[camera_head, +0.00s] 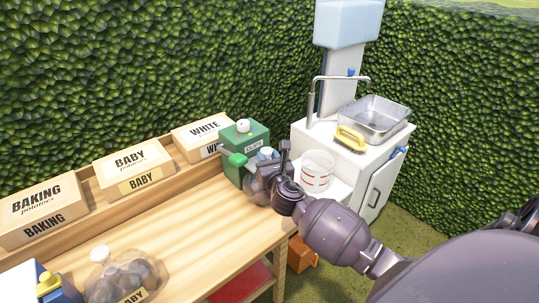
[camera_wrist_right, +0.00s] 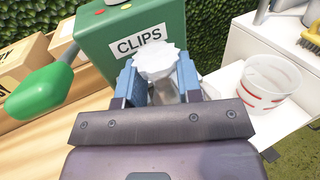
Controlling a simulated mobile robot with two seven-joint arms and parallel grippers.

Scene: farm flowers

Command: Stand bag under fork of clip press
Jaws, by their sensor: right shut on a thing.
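The green clip press (camera_head: 260,136), labelled CLIPS, stands at the right end of the wooden table. It fills the upper part of the right wrist view (camera_wrist_right: 93,35), with its green lever knob (camera_wrist_right: 47,92) to the left. My right gripper (camera_head: 268,158) is in front of the press, its blue fingers shut on the gathered neck of a bag. The bag's white frilled top (camera_wrist_right: 158,62) shows between the fingers, close to the press front. Its translucent body (camera_head: 256,190) hangs below, partly hidden by my gripper. I cannot make out the fork. My left gripper is not in view.
Another filled bag (camera_head: 122,275) and a blue-and-white device (camera_head: 58,287) are at front left. A clear tub (camera_head: 317,170) stands right of the press, near a sink cabinet (camera_head: 377,168).

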